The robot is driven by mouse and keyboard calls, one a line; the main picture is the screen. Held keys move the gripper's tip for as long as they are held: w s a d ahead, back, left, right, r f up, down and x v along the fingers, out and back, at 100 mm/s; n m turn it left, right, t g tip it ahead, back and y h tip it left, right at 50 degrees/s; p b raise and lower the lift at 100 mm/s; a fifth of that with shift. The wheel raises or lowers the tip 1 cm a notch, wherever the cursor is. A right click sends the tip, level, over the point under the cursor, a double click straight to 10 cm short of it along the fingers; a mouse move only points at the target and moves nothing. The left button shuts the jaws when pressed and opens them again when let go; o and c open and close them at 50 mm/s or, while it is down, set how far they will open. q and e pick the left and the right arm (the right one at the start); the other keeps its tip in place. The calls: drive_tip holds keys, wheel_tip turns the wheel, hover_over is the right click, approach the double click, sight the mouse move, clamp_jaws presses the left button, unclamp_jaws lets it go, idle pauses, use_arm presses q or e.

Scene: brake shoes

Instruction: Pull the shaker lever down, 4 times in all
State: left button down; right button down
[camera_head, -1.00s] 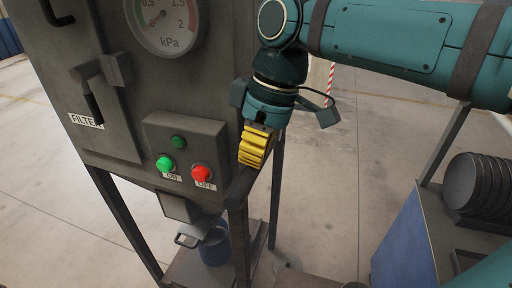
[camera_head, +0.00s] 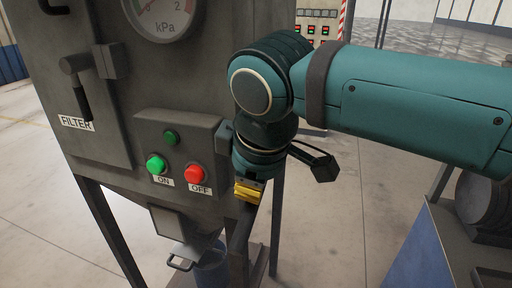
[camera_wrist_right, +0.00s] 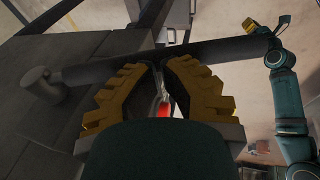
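My right arm comes in from the right in the head view. Its gripper (camera_head: 248,190), with yellow fingers, is low beside the right edge of the grey machine, just right of the OFF button. In the right wrist view the two yellow fingers of this gripper (camera_wrist_right: 161,66) close together at their tips. A dark bar (camera_wrist_right: 215,50), seemingly the shaker lever, runs from a round pivot (camera_wrist_right: 40,84) past the fingertips; I cannot tell whether they touch it. In the head view the lever is not distinguishable. My left gripper (camera_wrist_right: 252,26) shows small at the right wrist view's upper right.
The machine carries a pressure gauge (camera_head: 160,14), a green ON button (camera_head: 156,164), a red OFF button (camera_head: 195,173) and a filter handle (camera_head: 77,88). A blue bucket (camera_head: 212,262) stands below. Open floor lies between.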

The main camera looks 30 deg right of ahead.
use_arm(q)
drive_tip(key=shift+s+f, duration=0.1)
drive_tip(key=shift+f, duration=0.1)
use_arm(e)
drive_tip(key=shift+f, duration=0.5)
use_arm(q)
drive_tip(key=shift+r, duration=0.1)
use_arm(e)
drive_tip(key=shift+r, duration=0.1)
